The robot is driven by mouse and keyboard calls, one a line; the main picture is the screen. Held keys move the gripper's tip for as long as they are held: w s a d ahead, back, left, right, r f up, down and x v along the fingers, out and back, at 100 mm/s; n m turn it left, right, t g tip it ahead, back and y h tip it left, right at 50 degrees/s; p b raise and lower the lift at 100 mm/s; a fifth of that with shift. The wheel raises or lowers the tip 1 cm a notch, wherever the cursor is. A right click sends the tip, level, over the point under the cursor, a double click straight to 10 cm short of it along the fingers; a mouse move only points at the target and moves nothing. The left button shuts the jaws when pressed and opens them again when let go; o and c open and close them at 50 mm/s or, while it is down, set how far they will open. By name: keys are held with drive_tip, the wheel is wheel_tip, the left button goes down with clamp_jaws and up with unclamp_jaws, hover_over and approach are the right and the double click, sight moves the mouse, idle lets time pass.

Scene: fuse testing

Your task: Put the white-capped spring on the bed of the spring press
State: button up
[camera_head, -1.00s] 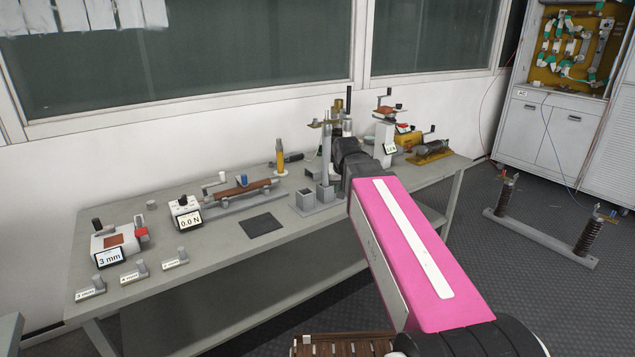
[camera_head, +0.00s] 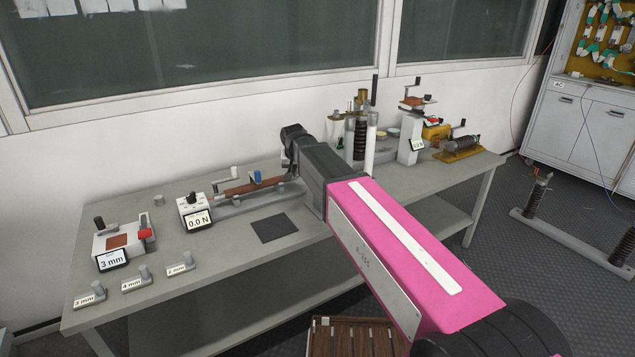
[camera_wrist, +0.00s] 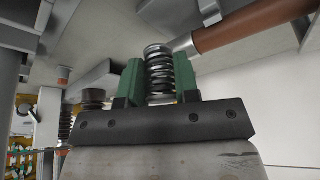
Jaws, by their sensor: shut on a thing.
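In the wrist view my gripper (camera_wrist: 160,85) has its green fingers closed on a coil spring (camera_wrist: 157,52) of dark and silvery metal. The spring sticks out past the fingertips. I cannot make out a white cap on it. Near its end is a brown tube (camera_wrist: 250,27) with a metal tip; I cannot tell whether they touch. In the head view the dark wrist hides my gripper and the spring. It is over the bench, beside a low device with a brown tube (camera_head: 248,187) and a 0.0 N display (camera_head: 199,221). This device may be the spring press.
A stand with a tall dark spring (camera_head: 360,139) and white post (camera_head: 371,143) is right of my wrist. A crank stand (camera_head: 409,140) is farther right. A black mat (camera_head: 270,227) lies in front.

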drive_tip(key=w+d+f, duration=0.1)
drive_tip(key=w, duration=0.1)
drive_tip(key=w+d+f, duration=0.2)
drive_tip(key=w, duration=0.1)
drive_tip(key=w+d+f, duration=0.2)
drive_tip(key=shift+w+d+f, duration=0.1)
drive_tip(key=shift+w+f, duration=0.1)
drive_tip(key=shift+f, duration=2)
drive_tip(key=shift+f, duration=0.1)
drive_tip(key=o, duration=0.9)
